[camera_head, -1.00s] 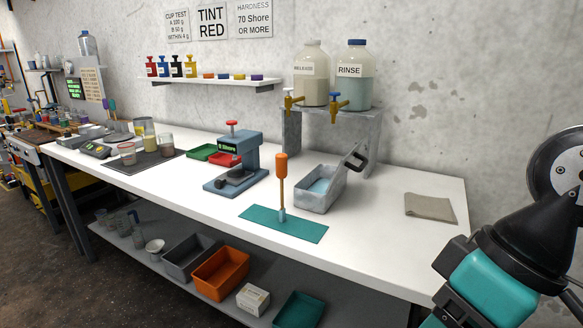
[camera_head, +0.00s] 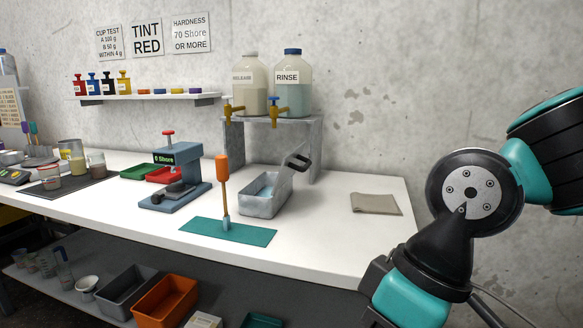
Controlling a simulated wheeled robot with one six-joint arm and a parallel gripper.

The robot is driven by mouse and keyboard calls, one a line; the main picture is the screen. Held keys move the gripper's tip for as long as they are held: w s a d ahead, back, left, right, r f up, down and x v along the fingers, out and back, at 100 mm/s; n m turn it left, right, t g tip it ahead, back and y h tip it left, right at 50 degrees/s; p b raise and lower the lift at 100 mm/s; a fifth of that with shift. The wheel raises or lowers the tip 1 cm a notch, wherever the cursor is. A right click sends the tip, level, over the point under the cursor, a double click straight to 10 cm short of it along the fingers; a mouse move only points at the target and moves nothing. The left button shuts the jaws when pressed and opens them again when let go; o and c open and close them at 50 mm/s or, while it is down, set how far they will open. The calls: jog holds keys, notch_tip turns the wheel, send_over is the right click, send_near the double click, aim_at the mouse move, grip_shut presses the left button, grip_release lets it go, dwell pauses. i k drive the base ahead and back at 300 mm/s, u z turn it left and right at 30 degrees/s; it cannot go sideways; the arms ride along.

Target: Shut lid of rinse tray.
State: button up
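The rinse tray (camera_head: 262,203) is a grey metal box on the white bench, below the dispenser stand. Its lid (camera_head: 295,163) stands open, tilted up at the tray's back right end, with a dark handle on it. Bluish liquid shows inside the tray. My arm is at the right side of the picture, to the right of the bench and apart from the tray. My gripper is outside the picture, so its state does not show.
An orange-handled tool (camera_head: 223,185) stands upright on a teal mat (camera_head: 252,234), left of the tray. The dispenser stand (camera_head: 316,150) carries the release and rinse jugs behind it. A folded cloth (camera_head: 375,204) lies at right. Bare bench lies between tray and cloth.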

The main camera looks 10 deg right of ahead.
aim_at(288, 169)
jog(key=u, duration=0.05)
jog(key=k, duration=0.5)
jog(key=z, duration=1.55)
jog(key=i, duration=1.25)
jog(key=u, duration=2)
jog(key=i, duration=0.5)
